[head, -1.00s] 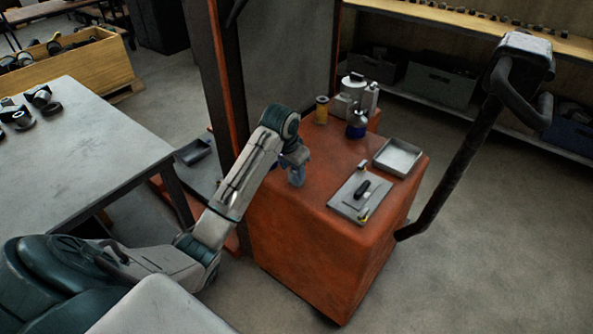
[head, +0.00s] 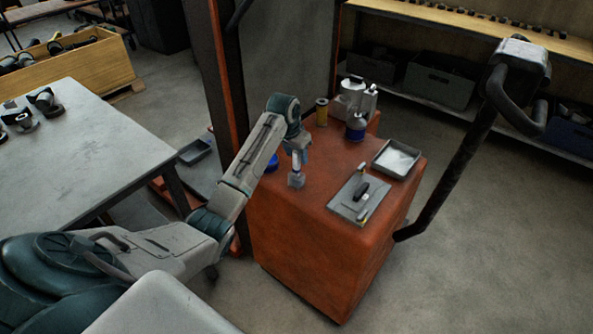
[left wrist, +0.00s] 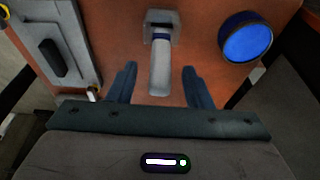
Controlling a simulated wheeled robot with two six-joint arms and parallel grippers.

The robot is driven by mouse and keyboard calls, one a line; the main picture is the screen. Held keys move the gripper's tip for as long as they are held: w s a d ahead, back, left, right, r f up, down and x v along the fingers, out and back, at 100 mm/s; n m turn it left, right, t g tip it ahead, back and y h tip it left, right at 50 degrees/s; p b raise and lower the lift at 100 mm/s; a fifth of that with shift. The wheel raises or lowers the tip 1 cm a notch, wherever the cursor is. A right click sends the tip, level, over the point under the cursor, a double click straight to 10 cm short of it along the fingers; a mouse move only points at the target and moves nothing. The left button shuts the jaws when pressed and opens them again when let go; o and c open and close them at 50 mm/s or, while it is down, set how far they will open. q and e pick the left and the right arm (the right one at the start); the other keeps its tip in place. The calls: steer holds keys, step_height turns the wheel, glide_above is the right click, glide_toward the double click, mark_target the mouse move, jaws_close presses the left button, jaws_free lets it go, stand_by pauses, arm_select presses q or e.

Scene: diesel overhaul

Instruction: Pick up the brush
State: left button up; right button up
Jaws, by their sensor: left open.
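The likely brush, with a pale handle, a blue band and a grey block-shaped end, is on the near left part of the orange cabinet top in the head view (head: 296,180). In the left wrist view the brush (left wrist: 160,65) has its handle pointing toward me, between my open fingers, with a gap on both sides. My left gripper (head: 301,156) is just above the brush in the head view; its two blue fingers also show in the left wrist view (left wrist: 160,88). It holds nothing. My right gripper is not in view.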

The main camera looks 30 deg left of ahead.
arm_select(q)
steer(key=shift+x, duration=1.45)
steer(key=c, duration=0.9)
steer(key=shift+r, duration=0.1)
jaws_close()
step_height(320, 180, up, 9)
steer(key=shift+f+b, duration=0.1)
steer(key=shift+b, duration=0.95)
steer(key=shift+r, duration=0.6)
